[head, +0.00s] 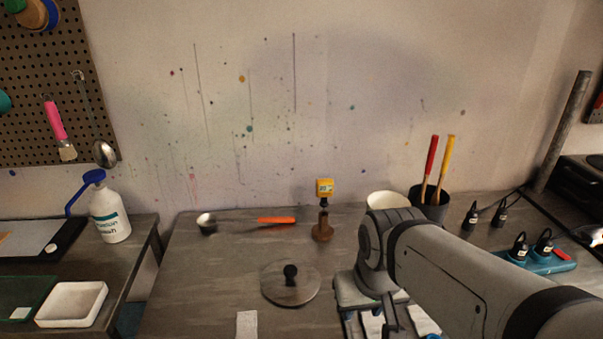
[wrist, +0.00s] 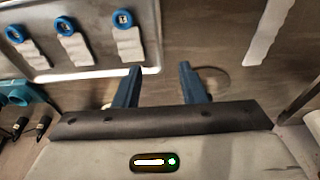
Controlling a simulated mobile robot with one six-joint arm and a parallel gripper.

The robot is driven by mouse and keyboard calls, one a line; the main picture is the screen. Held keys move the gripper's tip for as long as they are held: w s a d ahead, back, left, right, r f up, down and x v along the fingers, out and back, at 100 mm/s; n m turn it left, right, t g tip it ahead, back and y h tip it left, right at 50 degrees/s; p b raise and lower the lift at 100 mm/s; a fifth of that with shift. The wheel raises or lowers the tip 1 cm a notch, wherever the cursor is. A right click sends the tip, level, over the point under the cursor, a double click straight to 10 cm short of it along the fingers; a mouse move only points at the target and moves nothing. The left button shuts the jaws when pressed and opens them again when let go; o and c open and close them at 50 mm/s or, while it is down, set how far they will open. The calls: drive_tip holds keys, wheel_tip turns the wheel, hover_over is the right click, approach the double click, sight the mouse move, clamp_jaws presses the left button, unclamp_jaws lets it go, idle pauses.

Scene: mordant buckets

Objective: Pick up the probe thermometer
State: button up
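The probe thermometer has a yellow head (head: 325,188) with a small display. It stands upright in a brown wooden stand (head: 322,231) near the back of the table, and its probe is mostly hidden in the stand. My gripper (head: 369,327) is in front of the thermometer and to its right, pointing down at the lower edge of the head view. In the wrist view my gripper (wrist: 160,82) has its two dark blue fingers apart with nothing between them. The thermometer does not show in the wrist view.
A round lid (head: 305,292) with a black knob lies left of my gripper. A metal tray (wrist: 75,75) holds blue-ringed tags.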

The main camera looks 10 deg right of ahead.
drive_tip(key=shift+o, duration=0.7)
drive_tip(key=shift+w+r, duration=0.15)
drive_tip(key=shift+w, duration=0.05)
drive_tip(key=shift+o, duration=0.2)
drive_tip(key=w+r+m+p, duration=0.3)
drive_tip(key=w+r, duration=0.2)
drive_tip(key=w, duration=0.1)
drive_tip(key=shift+w+d, duration=0.15)
wheel_tip(320, 180, up, 3)
drive_tip(key=m+g+p, duration=0.3)
drive_tip(key=m+p, duration=0.7)
drive_tip(key=m, duration=0.5)
hover_over(325, 180)
drive_tip(key=s, duration=0.1)
drive_tip(key=shift+f, duration=0.2)
drive_tip(key=shift+w+f, duration=0.25)
drive_tip(key=shift+f, duration=0.35)
drive_tip(key=f+p, duration=0.2)
drive_tip(key=f, duration=0.5)
drive_tip(key=shift+w, duration=0.2)
